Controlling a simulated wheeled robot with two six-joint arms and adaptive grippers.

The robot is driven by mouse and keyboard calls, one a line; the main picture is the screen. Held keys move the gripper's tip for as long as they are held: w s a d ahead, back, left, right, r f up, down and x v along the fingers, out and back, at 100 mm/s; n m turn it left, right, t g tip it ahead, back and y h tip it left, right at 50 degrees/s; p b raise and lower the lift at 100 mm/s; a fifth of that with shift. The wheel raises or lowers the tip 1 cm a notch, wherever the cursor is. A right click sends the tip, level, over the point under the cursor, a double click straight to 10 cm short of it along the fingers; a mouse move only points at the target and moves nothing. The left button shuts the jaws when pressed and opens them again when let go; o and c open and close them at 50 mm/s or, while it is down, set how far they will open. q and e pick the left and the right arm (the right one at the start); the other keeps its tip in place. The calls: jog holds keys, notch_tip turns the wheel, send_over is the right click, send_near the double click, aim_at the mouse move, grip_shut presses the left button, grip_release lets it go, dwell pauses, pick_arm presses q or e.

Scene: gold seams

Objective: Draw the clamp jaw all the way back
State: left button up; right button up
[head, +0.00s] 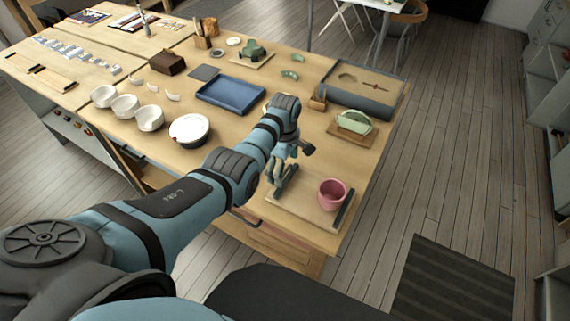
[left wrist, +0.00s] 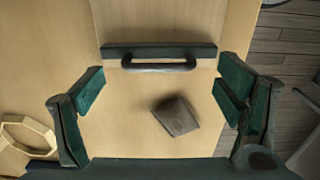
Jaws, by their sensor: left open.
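In the left wrist view, a dark clamp jaw (left wrist: 130,52) with a bar handle (left wrist: 160,66) lies across the end of a pale wooden board (left wrist: 160,20). My left gripper (left wrist: 160,92) is open and empty, its fingers spread to either side; the handle lies ahead of it, apart from both fingers. In the head view, my left gripper (head: 288,172) hangs over the left end of the clamp board (head: 300,205) and largely hides the jaw there. A pink cup (head: 332,194) stands on the board near a dark bar (head: 344,209) at its right end. My right gripper is not in view.
A dark block (left wrist: 175,115) lies on the table near my left gripper. A green piece on a wooden stand (head: 352,124) and a grey box (head: 360,90) stand beyond the clamp. A blue tray (head: 231,94) and white bowls (head: 150,118) are farther left.

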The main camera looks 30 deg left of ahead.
aim_at(285, 171)
pick_arm(q)
notch_tip(285, 171, up, 12)
dwell(0.3)
